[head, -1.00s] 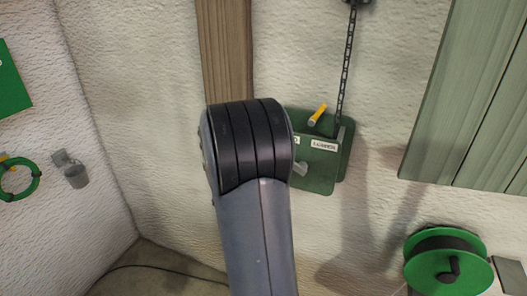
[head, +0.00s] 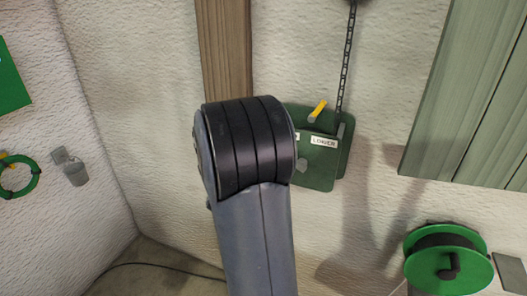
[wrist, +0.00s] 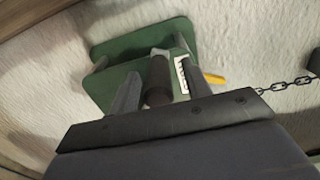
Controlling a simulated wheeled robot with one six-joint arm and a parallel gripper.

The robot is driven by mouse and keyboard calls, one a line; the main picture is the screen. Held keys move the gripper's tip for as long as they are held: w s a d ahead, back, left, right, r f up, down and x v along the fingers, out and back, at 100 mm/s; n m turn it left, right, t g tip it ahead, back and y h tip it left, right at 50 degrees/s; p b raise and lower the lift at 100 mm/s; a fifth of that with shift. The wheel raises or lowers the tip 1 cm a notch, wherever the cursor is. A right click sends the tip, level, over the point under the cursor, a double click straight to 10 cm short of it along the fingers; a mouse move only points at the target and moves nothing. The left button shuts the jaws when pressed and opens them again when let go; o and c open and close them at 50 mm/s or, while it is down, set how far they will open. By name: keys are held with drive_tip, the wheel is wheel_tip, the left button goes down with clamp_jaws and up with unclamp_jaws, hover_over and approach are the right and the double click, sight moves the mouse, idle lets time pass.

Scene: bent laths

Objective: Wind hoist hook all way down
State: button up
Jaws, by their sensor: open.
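The green hoist box (head: 322,178) is on the white wall, partly hidden behind my arm in the head view. A yellow lever (head: 318,110) sticks up from it, and a white label on its front reads "LOWER". A chain (head: 346,62) runs up from the box. In the wrist view, the box (wrist: 125,80) lies ahead of my gripper (wrist: 157,72). My gripper is open, with its fingers either side of a dark cylindrical handle (wrist: 158,88). I cannot tell whether they touch it. The hook is not in view.
A green reel (head: 440,262) is at the lower right. Grey-green boards (head: 470,110) stand on the right wall side, and a wooden post (head: 226,50) rises behind my arm. A green ring (head: 20,182) hangs at the left. The wall between post and boards is mostly bare.

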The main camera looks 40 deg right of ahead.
drive_tip(key=b+v, duration=0.1)
drive_tip(key=v, duration=0.7)
drive_tip(key=shift+a, duration=0.2)
drive_tip(key=shift+s, duration=0.15)
